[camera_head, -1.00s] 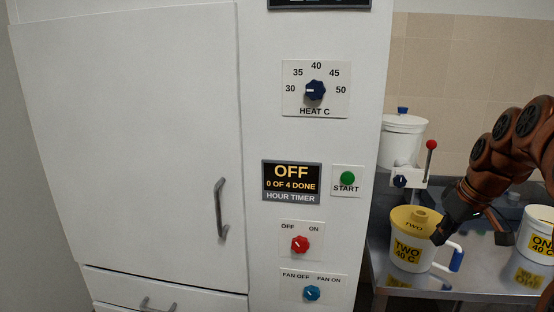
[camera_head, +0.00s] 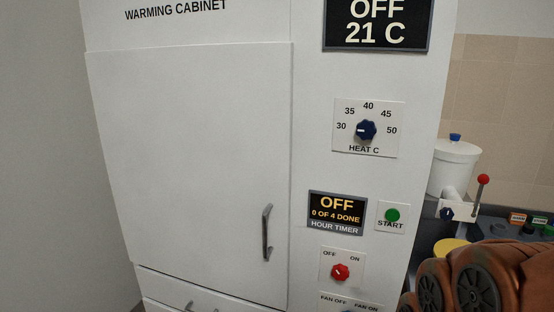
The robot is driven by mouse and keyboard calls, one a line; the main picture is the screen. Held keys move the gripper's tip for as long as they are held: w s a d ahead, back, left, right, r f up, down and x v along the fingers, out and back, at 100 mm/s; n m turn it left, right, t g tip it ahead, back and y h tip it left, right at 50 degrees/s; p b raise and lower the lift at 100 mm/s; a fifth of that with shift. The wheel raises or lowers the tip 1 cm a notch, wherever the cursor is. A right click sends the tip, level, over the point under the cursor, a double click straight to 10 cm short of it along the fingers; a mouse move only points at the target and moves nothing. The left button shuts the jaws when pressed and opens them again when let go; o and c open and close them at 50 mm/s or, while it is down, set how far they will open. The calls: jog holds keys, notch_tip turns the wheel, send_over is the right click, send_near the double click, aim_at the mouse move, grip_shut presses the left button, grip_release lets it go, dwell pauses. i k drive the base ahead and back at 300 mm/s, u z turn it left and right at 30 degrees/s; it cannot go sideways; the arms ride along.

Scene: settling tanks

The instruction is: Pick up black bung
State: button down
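I cannot make out a black bung for certain. Several small dark items with orange and green labels (camera_head: 518,219) stand on the worktop at the right edge, too small to tell apart. My gripper is out of view; only brown links of my arm show at the bottom right, hiding much of the worktop. A bit of a yellow lid (camera_head: 450,246) shows just above my arm.
A white warming cabinet (camera_head: 190,150) fills the middle, its door and drawers shut. Its display reads OFF, 21 C, and its timer (camera_head: 337,212) reads OFF, 0 of 4 done. A white tank (camera_head: 453,167) with a red-knobbed lever (camera_head: 483,180) stands right of it.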

aim_at(528, 229)
jog(key=z, duration=1.45)
